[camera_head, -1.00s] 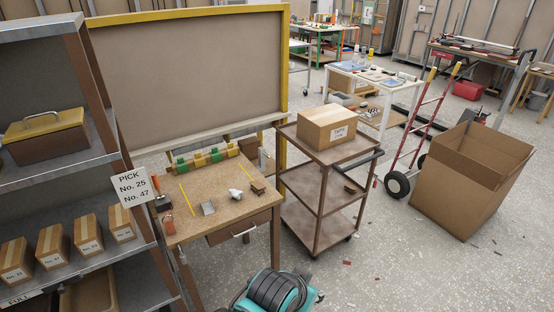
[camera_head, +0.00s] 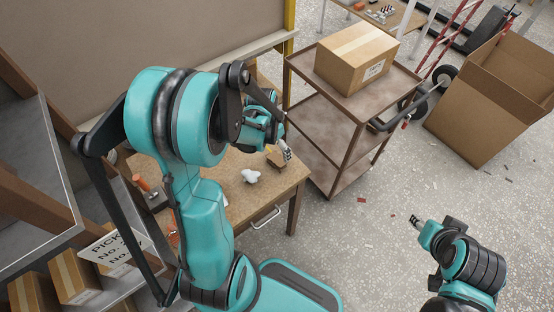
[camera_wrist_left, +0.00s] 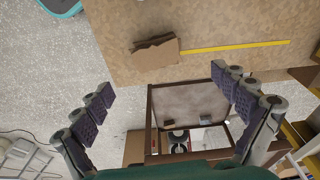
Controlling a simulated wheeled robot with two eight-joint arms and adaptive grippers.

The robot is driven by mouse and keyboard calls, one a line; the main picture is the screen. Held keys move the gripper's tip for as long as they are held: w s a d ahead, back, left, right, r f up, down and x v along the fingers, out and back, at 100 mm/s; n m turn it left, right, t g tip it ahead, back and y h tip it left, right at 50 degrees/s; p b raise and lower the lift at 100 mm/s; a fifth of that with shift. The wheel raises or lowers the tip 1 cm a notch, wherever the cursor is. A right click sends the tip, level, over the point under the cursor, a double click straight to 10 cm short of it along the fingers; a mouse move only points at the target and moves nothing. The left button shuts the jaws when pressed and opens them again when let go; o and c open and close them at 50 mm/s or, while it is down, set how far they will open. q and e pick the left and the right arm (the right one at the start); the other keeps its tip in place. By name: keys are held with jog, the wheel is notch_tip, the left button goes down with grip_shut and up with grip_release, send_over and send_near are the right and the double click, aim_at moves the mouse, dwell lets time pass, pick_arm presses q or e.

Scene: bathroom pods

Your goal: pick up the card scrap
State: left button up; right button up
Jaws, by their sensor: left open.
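The card scrap (camera_head: 272,156) is a small brown piece with a ragged edge, lying on the table top near its right edge in the head view.
A white crumpled piece (camera_head: 250,176) lies near the scrap on the wooden table (camera_head: 240,193). A yellow strip (camera_wrist_left: 235,47) lies beside the scrap. A brown cart (camera_head: 325,142) carrying a cardboard box (camera_head: 345,60) stands close on the right. Shelves stand at left.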

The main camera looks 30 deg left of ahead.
aim_at(277, 158)
pick_arm(q)
notch_tip(277, 158, down, 3)
jog(key=shift+w+r+b, duration=0.1)
jog(key=shift+b, duration=0.35)
jog(key=f, duration=0.1)
jog(key=f+b, duration=0.1)
jog(key=f, duration=0.1)
jog(key=f+b, duration=0.1)
jog(key=f, duration=0.1)
jog(key=shift+w+d+f, duration=0.2)
jog(key=shift+w+d, duration=0.15)
jog(key=shift+r, duration=0.1)
jog(key=c, duration=1.1)
